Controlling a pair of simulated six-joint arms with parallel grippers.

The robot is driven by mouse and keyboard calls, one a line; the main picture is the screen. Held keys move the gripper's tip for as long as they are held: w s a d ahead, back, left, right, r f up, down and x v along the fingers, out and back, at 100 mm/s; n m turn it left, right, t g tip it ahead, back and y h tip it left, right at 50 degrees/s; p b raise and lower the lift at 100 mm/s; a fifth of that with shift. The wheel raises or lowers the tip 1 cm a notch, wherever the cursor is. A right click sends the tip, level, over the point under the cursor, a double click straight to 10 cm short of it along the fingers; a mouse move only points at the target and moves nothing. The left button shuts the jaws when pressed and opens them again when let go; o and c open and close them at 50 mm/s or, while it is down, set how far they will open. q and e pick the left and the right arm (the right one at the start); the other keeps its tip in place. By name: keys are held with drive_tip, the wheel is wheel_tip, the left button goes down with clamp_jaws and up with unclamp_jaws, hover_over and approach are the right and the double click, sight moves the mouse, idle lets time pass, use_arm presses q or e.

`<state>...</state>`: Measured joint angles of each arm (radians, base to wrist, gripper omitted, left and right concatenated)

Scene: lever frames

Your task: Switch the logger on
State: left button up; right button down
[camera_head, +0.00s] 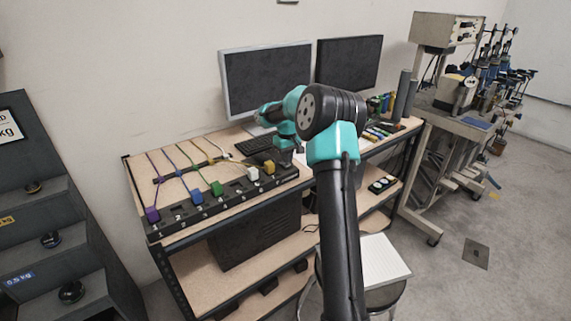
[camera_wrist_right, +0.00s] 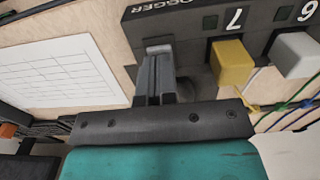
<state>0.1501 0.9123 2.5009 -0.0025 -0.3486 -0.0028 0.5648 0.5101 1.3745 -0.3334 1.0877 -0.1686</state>
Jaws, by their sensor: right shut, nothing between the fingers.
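The logger is a long dark strip (camera_head: 232,190) along the front of the table, with numbered places and coloured plugs. In the right wrist view its end (camera_wrist_right: 205,20) carries the LOGGER lettering, with numbers 7 and 6 beside it. My right gripper (camera_head: 286,158) is low over the logger's right end, past the yellow plug (camera_head: 268,167). In the right wrist view its shut, empty fingers (camera_wrist_right: 157,62) are beside the yellow plug (camera_wrist_right: 232,65) and below the lettering. No switch shows clearly; the fingers cover part of this end. Whether they touch it I cannot tell. My left gripper is not in view.
Purple (camera_head: 152,215), blue (camera_head: 196,197), green (camera_head: 216,188) and white (camera_head: 252,174) plugs stand along the strip with cables behind. A keyboard (camera_head: 256,144) and two monitors (camera_head: 266,80) are farther back. A printed sheet (camera_wrist_right: 60,65) lies beside the logger's end.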

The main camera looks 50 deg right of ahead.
drive_tip(key=shift+f, duration=0.75)
idle(0.6)
drive_tip(key=shift+r, duration=3.5)
